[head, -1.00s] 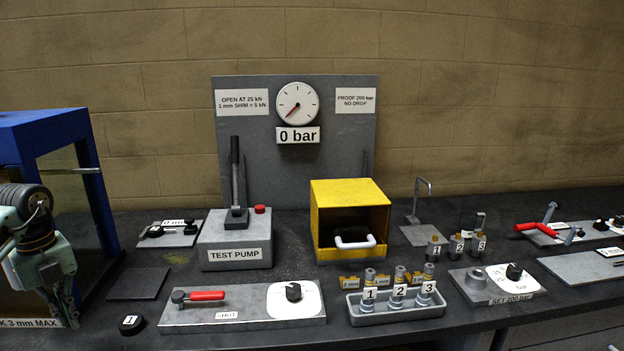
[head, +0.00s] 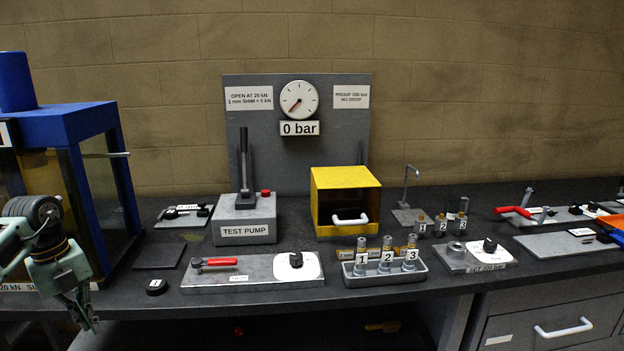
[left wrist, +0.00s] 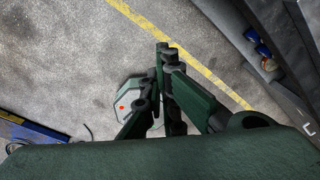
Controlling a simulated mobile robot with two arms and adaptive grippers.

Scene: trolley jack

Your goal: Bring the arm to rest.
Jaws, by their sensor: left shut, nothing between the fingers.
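My left arm comes in at the left edge of the head view. Its gripper (head: 84,316) points downward in front of the bench's front edge, with its fingers together and nothing between them. The left wrist view shows the closed fingers (left wrist: 166,52) above a grey floor with a yellow line, clear of any object. My right gripper is in neither view.
The dark bench (head: 330,287) spans the view. A blue frame press (head: 75,120) stands behind my left arm. A lever plate (head: 253,271), a numbered black puck (head: 156,287) and a tray of numbered cartridges (head: 385,279) lie along the front. A drawer (head: 540,325) is below right.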

